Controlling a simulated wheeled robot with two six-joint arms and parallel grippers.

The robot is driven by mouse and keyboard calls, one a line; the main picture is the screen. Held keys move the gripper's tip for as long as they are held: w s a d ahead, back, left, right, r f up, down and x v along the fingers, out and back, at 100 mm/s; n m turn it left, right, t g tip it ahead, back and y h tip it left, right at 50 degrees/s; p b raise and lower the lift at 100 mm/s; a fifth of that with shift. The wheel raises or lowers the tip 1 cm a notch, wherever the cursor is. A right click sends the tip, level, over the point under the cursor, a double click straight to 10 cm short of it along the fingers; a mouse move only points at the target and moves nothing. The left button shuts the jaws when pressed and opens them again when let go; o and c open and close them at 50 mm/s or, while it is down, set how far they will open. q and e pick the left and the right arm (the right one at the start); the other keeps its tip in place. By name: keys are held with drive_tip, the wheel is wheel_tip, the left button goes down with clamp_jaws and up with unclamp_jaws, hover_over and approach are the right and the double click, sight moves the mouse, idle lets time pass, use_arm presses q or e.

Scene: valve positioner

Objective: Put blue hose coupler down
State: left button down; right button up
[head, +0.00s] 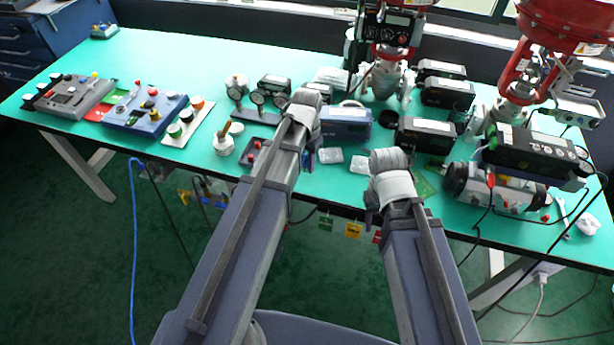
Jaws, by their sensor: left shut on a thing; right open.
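My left gripper (309,150) points down over the front middle of the table, mostly hidden by its own arm. It is shut on a blue hose coupler, of which a small blue bit (308,160) shows at the fingertips. I cannot tell whether the coupler touches the table top. My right gripper (372,212) is open and points down near the table's front edge, right of the left one. Its fingers are largely hidden by its wrist.
The green table (270,70) is clear at the back left. Control boxes (148,108) stand at left. Gauges (258,98), a blue-grey device (345,122) and black positioners (425,134) crowd the middle. Red valve actuators (568,22) and a cylinder unit (495,187) stand at right.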

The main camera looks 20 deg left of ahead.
use_arm(q)
drive_tip(key=shift+f+b, duration=1.95)
drive_tip(key=shift+r, duration=0.15)
drive_tip(key=c, duration=1.2)
unclamp_jaws()
drive_tip(key=shift+f, duration=0.2)
drive_tip(key=o, duration=0.5)
drive_tip(key=shift+c, duration=0.2)
drive_tip(key=shift+r, duration=0.15)
wheel_tip(320, 180, up, 12)
drive_tip(key=p, duration=1.2)
drive_tip(key=shift+r, duration=0.1)
drive_tip(key=s+d+n+y, duration=0.1)
drive_tip(key=s+d, duration=0.9)
drive_tip(key=s, duration=0.4)
drive_tip(key=shift+s+d, duration=0.2)
drive_tip(key=shift+d, duration=0.05)
